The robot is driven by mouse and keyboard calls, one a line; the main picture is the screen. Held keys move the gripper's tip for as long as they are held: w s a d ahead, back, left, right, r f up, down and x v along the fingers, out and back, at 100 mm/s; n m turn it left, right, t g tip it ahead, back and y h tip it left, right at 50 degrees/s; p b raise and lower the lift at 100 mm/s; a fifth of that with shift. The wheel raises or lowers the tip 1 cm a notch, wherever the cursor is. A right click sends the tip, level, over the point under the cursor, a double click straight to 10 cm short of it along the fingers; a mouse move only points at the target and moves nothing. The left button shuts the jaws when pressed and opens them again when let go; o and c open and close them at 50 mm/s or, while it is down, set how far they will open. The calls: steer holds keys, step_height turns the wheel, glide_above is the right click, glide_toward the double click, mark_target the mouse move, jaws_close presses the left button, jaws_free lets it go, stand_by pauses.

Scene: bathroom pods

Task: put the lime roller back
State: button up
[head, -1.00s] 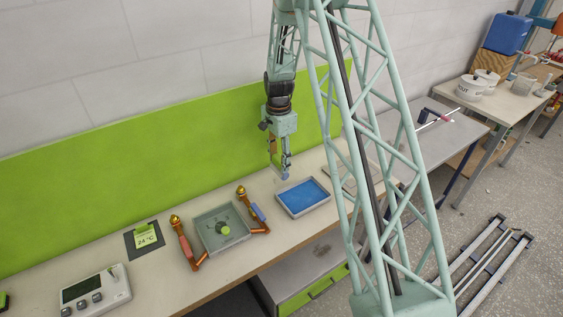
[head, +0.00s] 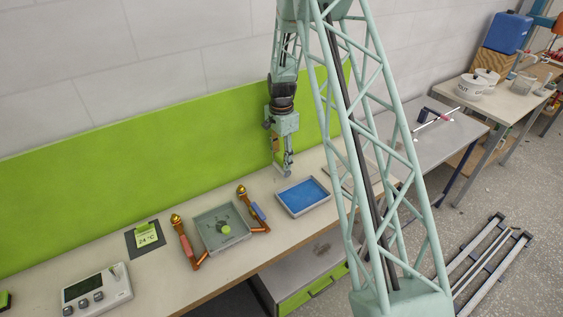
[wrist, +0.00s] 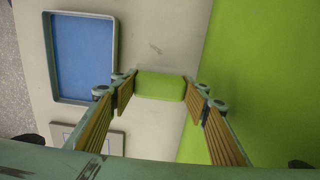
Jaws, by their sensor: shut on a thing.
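The lime roller (wrist: 160,86) shows in the wrist view as a short, rounded lime piece between my fingertips. My gripper (wrist: 161,82) is shut on it, with one ribbed finger on each side. In the head view my gripper (head: 287,174) points down above the back of the bench, behind the blue-lined tray (head: 279,198). The roller is too small to make out there. The tray also shows at upper left in the wrist view (wrist: 116,60), apart from the roller. Whether the roller touches the bench cannot be told.
Left of the tray, a grey square box (head: 205,238) with a lime knob stands between orange stands holding a salmon roller (head: 186,250) and a blue roller (head: 258,212). A lime panel (head: 130,200) rises behind the bench. A flat frame (head: 345,180) lies right of the tray.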

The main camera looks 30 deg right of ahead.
steer(key=shift+f, duration=0.9)
steer(key=shift+f, duration=0.2)
steer(key=o, duration=0.9)
steer(key=shift+r, duration=0.2)
steer(key=shift+r+b, duration=0.3)
steer(key=shift+r, duration=5.7)
